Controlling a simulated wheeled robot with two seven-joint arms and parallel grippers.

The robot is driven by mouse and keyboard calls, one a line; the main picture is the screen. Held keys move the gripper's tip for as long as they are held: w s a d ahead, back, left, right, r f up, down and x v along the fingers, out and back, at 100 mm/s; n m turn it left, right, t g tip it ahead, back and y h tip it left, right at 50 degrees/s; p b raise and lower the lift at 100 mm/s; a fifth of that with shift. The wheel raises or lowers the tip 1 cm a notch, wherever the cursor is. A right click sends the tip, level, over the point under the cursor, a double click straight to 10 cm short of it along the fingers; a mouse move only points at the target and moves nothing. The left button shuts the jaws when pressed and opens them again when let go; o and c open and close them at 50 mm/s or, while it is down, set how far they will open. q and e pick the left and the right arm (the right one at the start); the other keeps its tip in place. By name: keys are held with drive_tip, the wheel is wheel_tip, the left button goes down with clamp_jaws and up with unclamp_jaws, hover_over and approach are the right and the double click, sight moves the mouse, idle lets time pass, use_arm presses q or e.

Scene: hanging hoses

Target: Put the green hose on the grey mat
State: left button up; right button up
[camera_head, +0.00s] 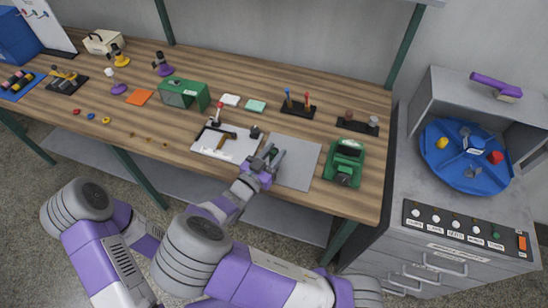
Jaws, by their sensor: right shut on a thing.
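My right gripper (269,156) is at the left edge of the grey mat (299,167). It is shut on a small dark green piece (274,153), which I take to be the green hose. The fingers hide most of it, so its full shape and any contact with the mat cannot be told. The rest of the mat is bare. My left gripper is not in view; only parts of my left arm show at lower left.
A white board (208,147) with dark items lies left of the mat. A green machine (345,163) stands right of it. A black rack (297,107) and a teal block (256,105) are behind. A grey cabinet with a blue turntable (462,172) stands at right.

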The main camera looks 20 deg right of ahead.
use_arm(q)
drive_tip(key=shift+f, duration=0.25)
use_arm(e)
drive_tip(key=shift+f, duration=0.75)
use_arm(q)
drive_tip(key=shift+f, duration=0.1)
use_arm(e)
drive_tip(key=shift+f, duration=0.1)
drive_tip(key=o, duration=1)
